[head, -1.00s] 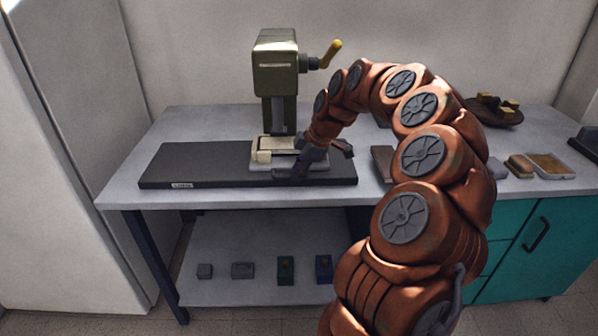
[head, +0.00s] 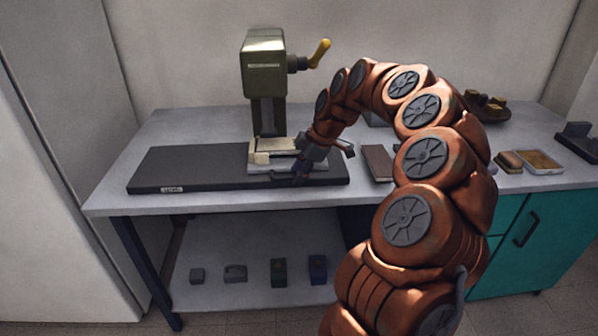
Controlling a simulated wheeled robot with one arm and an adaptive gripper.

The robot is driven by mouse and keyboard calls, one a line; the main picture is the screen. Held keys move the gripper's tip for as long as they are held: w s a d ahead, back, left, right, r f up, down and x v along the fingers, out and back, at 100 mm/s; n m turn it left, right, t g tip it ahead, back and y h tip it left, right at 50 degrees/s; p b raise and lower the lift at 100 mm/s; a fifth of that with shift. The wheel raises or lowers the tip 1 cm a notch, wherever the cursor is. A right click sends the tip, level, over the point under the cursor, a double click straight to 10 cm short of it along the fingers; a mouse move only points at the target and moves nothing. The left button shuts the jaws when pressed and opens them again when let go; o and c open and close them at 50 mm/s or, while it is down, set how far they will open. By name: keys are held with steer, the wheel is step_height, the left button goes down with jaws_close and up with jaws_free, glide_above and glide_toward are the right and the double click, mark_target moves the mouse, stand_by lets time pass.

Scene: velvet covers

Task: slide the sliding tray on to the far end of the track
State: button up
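The sliding tray (head: 260,158) is a pale cream and grey plate with a raised block at its left. It sits on the long dark track (head: 190,167), right of the track's middle, under the press. My gripper (head: 324,165) is at the tray's right part, its fingers spread apart, one low by the front edge and one reaching right. It looks open, and I cannot tell whether it touches the tray. My gripper and wrist hide part of the tray's right side. A short stretch of bare track shows right of the tray.
A green-grey press (head: 264,65) with a yellow-handled lever (head: 319,54) stands behind the track. A brown flat block (head: 378,162) lies just right of the track. A shallow tray (head: 538,160) and a dark bowl (head: 487,112) are farther right. Several small items sit on the lower shelf (head: 245,296).

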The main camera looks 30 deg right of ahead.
steer(key=v, duration=1.2)
steer(key=shift+a, duration=0.15)
stand_by(0.5)
